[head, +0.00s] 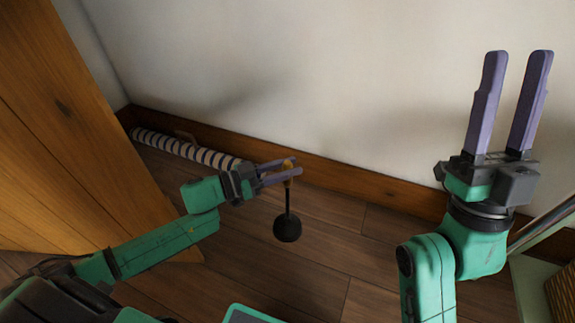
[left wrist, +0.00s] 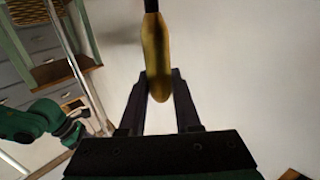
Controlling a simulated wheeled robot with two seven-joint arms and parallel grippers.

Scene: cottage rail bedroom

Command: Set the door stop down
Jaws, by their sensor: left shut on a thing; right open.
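The door stop (head: 287,228) has a dark round ball at the bottom, a thin dark rod and a yellow-brown grip at the top. My left gripper (head: 290,173) is shut on the grip, and the ball hangs below with the rod near upright. Whether the ball touches the floor is hard to tell. In the left wrist view the grip (left wrist: 155,55) shows between the fingers of my left gripper (left wrist: 158,82), and the ball is out of the picture. My right gripper (head: 518,62) is open and empty, raised at the right before the wall.
A striped roll (head: 185,148) lies on the floor along the wooden skirting board (head: 345,178). A large wooden panel (head: 90,140) stands at the left. Green furniture (head: 531,285) with a wicker basket (head: 562,292) is at lower right. Bare floor (head: 325,245) surrounds the ball.

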